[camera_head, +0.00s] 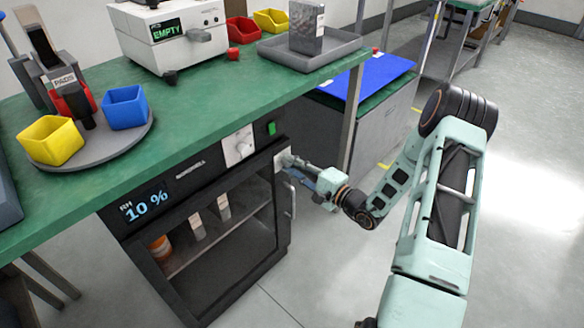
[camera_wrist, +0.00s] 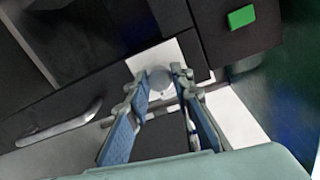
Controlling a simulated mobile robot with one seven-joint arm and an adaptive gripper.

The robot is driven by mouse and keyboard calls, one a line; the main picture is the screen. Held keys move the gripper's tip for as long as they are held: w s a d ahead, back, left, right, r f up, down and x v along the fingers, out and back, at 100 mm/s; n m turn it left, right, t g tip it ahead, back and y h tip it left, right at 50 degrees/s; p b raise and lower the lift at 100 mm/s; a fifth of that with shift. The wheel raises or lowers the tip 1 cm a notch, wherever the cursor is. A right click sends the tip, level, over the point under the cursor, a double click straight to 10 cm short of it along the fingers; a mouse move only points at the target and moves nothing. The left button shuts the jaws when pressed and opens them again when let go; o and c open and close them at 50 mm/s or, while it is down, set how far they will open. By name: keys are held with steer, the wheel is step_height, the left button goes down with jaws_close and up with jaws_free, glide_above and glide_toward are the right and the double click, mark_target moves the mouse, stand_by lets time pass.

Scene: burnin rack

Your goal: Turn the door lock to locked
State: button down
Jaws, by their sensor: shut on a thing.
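The door lock is a pale round knob (camera_wrist: 158,76) on a white plate (camera_wrist: 171,56), at the upper right corner of the cabinet door (camera_head: 226,240). In the head view the lock plate (camera_head: 279,160) is partly hidden by my gripper (camera_head: 291,161). In the wrist view my gripper (camera_wrist: 158,84) has one fingertip on each side of the knob and is shut on it. The knob's turn position cannot be made out. The door appears closed, with its metal handle (camera_wrist: 62,125) below the lock.
Above the door are a white dial (camera_head: 238,145), a green switch (camera_head: 271,128) and a display (camera_head: 146,204) reading RH 10 %. The green bench top (camera_head: 190,110) overhangs the cabinet, and a bench leg (camera_head: 352,115) stands behind my gripper. The floor at right is clear.

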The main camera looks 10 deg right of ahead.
stand_by(0.5)
steer(key=c, duration=1.7)
jaws_free()
steer(key=shift+d, duration=0.1)
steer(key=v, duration=1.2)
